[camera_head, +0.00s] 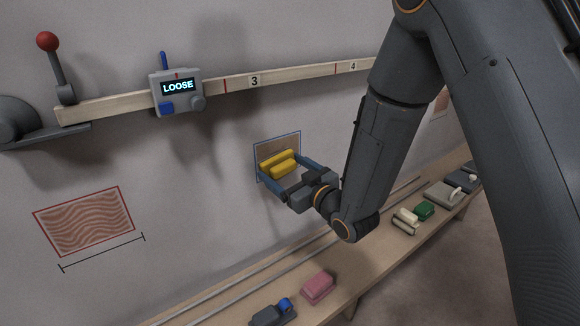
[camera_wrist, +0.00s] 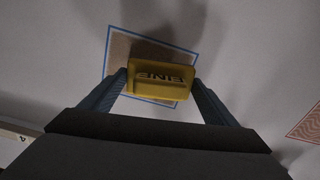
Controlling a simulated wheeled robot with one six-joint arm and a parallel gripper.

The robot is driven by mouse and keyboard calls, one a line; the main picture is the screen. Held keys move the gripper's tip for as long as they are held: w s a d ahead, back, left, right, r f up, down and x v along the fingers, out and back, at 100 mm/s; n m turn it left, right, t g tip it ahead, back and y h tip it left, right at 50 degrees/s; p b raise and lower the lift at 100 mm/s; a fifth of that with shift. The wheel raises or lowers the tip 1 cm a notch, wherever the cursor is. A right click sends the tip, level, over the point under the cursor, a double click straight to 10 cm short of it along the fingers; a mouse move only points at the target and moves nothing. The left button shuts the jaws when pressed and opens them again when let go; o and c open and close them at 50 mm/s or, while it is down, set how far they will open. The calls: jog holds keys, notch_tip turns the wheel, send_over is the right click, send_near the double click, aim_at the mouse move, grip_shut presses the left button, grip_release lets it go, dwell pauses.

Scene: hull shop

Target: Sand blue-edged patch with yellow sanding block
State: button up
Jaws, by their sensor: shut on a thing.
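The blue-edged patch (camera_head: 291,146) is a brown square outlined in blue on the grey wall, below the wooden rail. The yellow sanding block (camera_head: 279,164) is in front of its lower part. My gripper (camera_head: 288,175) is shut on the block, one blue finger at each end. In the wrist view the yellow block (camera_wrist: 160,82), with upside-down lettering that seems to read FINE, covers much of the blue-edged patch (camera_wrist: 118,50). The patch's upper left part and part of its lower edge show. I cannot tell whether the block touches the wall.
A red-edged patch (camera_head: 85,222) with wavy grain is at lower left on the wall. A wooden rail (camera_head: 300,78) carries a grey device (camera_head: 177,92) reading LOOSE. A bench (camera_head: 350,262) below holds a pink block (camera_head: 318,287), a green block (camera_head: 424,211) and other tools.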

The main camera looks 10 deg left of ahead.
jog(key=shift+s+a+f, duration=0.35)
jog(key=shift+s+a, duration=0.4)
jog(key=shift+s, duration=0.15)
jog(key=shift+s+a+f, duration=0.3)
jog(key=shift+s+a, duration=0.4)
jog(key=shift+s, duration=0.15)
jog(key=shift+b+x, duration=0.4)
jog(key=shift+x, duration=0.55)
jog(key=shift+w, duration=0.1)
